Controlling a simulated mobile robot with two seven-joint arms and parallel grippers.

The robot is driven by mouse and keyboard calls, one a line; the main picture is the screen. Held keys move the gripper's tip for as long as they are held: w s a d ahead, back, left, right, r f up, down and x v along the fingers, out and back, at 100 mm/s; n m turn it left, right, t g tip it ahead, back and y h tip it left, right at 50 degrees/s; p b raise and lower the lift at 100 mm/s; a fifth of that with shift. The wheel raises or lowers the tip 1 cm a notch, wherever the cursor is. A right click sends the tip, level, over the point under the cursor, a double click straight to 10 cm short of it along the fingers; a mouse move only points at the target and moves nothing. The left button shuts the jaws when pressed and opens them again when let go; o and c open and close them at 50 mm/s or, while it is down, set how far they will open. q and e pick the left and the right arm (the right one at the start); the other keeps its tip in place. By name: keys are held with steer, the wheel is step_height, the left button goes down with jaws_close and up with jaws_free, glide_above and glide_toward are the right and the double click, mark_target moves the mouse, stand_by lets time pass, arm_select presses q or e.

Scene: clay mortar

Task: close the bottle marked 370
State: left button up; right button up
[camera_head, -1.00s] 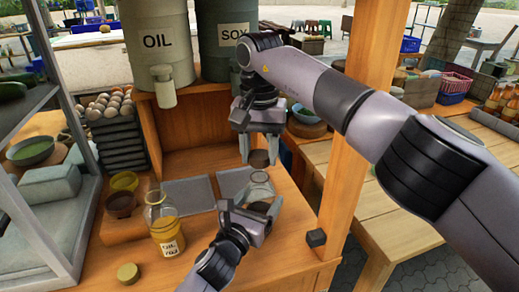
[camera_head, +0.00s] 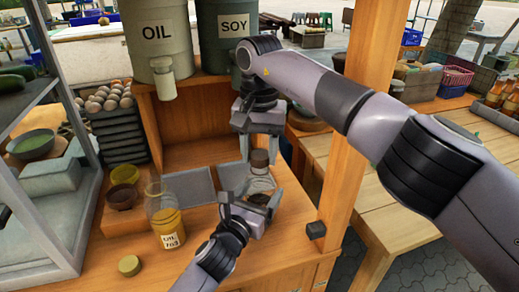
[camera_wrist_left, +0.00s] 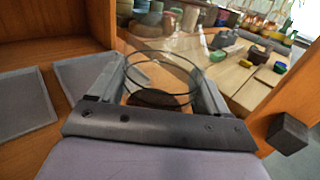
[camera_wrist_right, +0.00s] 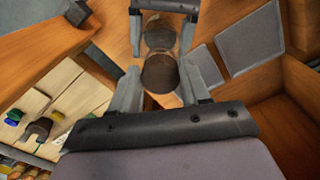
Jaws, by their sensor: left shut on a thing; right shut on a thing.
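A clear glass bottle (camera_head: 260,184) with dark contents is held in my left gripper (camera_head: 249,203), whose fingers are on either side of it. The left wrist view shows its round glass wall (camera_wrist_left: 163,66) between the fingers. No label can be read on it. My right gripper (camera_head: 259,151) is shut on a dark brown cap (camera_head: 260,159) right above the bottle's mouth. In the right wrist view the cap (camera_wrist_right: 160,74) overlaps the bottle (camera_wrist_right: 159,34). I cannot tell whether the cap is seated on the mouth or just over it.
A second bottle (camera_head: 165,221) with yellow oil and an OIL label stands open on the counter at left, a greenish cap (camera_head: 129,265) near it. Two grey trays (camera_head: 190,188) lie behind. A wooden post (camera_head: 353,130) and a dark block (camera_head: 316,230) stand at right.

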steer(key=shift+f, duration=0.55)
arm_select(q)
jaws_close()
arm_select(e)
steer(key=o, duration=1)
steer(key=shift+r, duration=2.3)
steer(key=o, duration=0.5)
